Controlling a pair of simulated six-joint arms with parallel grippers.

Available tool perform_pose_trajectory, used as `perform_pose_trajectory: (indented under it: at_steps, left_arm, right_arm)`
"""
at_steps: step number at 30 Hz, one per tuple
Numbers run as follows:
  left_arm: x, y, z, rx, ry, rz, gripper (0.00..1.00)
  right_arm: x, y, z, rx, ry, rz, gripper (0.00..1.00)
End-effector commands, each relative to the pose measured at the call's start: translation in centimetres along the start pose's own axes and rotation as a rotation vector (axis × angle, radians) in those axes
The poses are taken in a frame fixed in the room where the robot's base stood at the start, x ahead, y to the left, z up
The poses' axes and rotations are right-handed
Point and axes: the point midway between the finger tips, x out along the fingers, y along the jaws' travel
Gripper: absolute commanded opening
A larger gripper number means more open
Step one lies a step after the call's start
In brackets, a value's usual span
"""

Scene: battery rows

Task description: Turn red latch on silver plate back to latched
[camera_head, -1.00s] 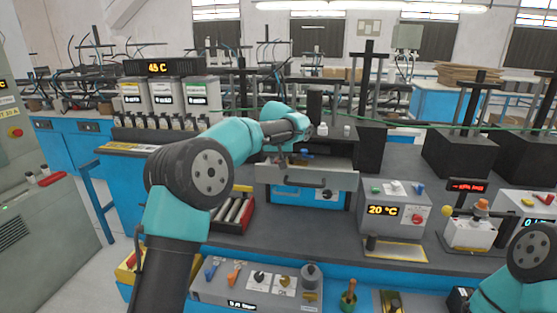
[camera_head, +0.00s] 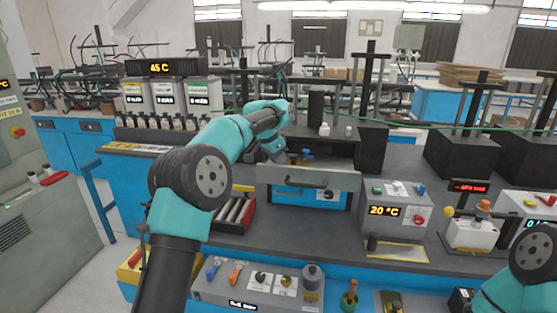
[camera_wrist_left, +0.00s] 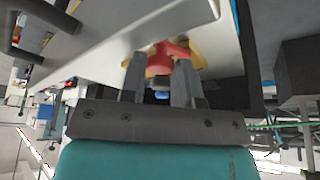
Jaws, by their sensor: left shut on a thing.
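The silver plate (camera_head: 308,179) with a dark handle stands upright at the front of a blue-fronted unit in the middle of the bench. In the left wrist view the plate (camera_wrist_left: 95,55) slopes across the upper left. A red latch (camera_wrist_left: 161,58) with yellow parts around it shows between the fingers of my left gripper (camera_wrist_left: 160,70), at the plate's edge. The gripper is shut on the latch. In the head view my left gripper (camera_head: 277,154) reaches down at the plate's top left, and I cannot make out the latch there. My right gripper is not in view.
A blue knob (camera_head: 307,154) sits just behind the plate. A 20 °C box (camera_head: 393,208) stands to the right, and a red tray of cylinders (camera_head: 236,214) to the left. A control box (camera_head: 255,290) is in front. The dark bench between is clear.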

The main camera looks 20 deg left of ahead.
Motion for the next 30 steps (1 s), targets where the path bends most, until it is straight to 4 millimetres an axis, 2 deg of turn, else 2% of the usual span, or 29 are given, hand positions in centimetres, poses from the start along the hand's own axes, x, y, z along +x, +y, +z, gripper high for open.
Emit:
perform_pose_trajectory:
  at_steps: [9,15,30]
  left_arm:
    - [0.01,-0.24,-0.04,0.236,0.001,0.097,0.06]
    - [0.03,-0.26,-0.06,0.324,-0.001,0.133,0.06]
    - [-0.03,-0.27,-0.05,0.364,-0.001,0.150,0.06]
  right_arm:
    - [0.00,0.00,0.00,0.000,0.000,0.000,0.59]
    - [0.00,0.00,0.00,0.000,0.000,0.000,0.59]
    - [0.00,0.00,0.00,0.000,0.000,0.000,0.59]
